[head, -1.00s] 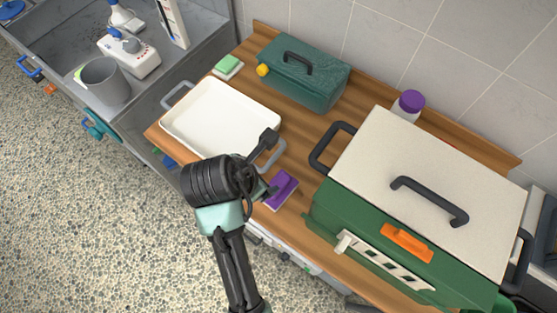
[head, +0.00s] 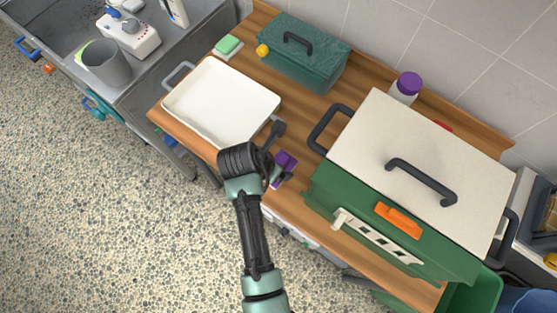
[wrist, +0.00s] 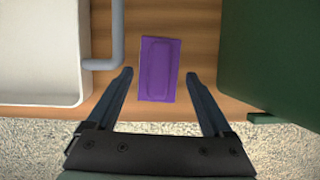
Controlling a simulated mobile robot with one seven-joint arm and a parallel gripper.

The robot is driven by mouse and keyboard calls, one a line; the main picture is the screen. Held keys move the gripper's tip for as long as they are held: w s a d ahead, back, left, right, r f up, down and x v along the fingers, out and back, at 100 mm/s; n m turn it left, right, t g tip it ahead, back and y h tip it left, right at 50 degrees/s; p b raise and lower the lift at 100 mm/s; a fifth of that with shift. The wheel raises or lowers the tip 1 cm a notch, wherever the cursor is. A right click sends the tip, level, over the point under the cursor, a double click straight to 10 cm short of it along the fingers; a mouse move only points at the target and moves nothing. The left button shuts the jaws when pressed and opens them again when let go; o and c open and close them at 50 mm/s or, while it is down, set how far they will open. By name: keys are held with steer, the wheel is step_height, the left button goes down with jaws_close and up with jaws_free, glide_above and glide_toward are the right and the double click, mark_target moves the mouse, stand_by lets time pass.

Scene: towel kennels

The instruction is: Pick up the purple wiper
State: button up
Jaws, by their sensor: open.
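The purple wiper (wrist: 159,69) lies flat on the wooden counter, near its front edge. In the head view the wiper (head: 285,161) is partly hidden by my gripper (head: 282,156). In the wrist view my gripper (wrist: 166,80) is open and empty. Its two fingers stand apart, one to the left and one to the right of the wiper's near end. The wiper's body lies mostly ahead of the fingertips. I cannot tell how high the fingers are above the counter.
A white tray (head: 192,99) with grey handles lies left of the wiper. A green box with a white lid (head: 425,150) stands close on the right. A teal toolbox (head: 297,72), a green-topped sponge (head: 228,45) and a purple-capped bottle (head: 407,85) stand behind.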

steer(key=shift+x, duration=1.75)
steer(key=shift+c, duration=0.3)
steer(key=c, duration=1)
